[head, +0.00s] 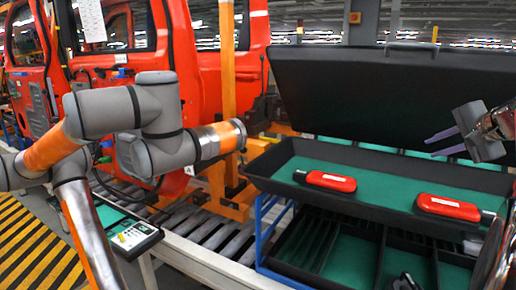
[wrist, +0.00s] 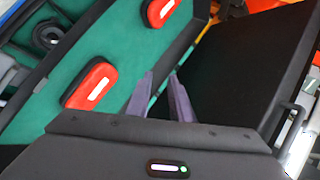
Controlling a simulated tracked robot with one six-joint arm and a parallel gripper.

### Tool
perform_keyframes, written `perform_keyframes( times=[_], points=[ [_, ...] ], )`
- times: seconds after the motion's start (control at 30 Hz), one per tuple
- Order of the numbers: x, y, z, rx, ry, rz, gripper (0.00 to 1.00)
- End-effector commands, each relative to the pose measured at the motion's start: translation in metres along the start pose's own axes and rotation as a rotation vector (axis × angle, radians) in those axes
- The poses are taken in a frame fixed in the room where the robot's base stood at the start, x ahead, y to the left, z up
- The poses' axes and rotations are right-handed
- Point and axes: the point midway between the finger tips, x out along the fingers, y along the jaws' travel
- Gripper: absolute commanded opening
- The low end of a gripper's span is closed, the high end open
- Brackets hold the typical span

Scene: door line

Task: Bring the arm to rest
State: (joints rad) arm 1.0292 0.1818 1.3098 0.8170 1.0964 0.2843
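My gripper (head: 430,148) is at the right edge in the head view, with its two purple fingers pointing left in front of the open black lid (head: 380,95). The fingers also show in the wrist view (wrist: 160,75), spread apart with nothing between them. The gripper is open and empty, above the green-lined tray (head: 262,172). Part of the wrist behind it is cut off by the picture edge.
Two red devices (head: 331,181) (head: 448,207) lie in the tray, below my gripper. A lower black compartment (head: 345,255) is under it. A red vehicle body (head: 120,80) stands at the left, with an orange post (head: 227,60) beside it. Yellow-striped floor (head: 30,245) is at lower left.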

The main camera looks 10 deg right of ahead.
Motion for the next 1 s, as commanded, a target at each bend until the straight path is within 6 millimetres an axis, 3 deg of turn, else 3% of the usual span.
perform_keyframes(
  times=[0.2,0.43,0.7,1.0],
  points=[
    [0.022,0.044,0.082,-0.179,-0.062,0.161,0.20],
    [0.029,0.090,0.173,-0.404,-0.145,0.297,0.20],
    [0.018,0.150,0.278,-0.703,-0.253,0.407,0.20],
    [-0.007,0.214,0.372,-1.025,-0.357,0.453,0.20]
  ],
)
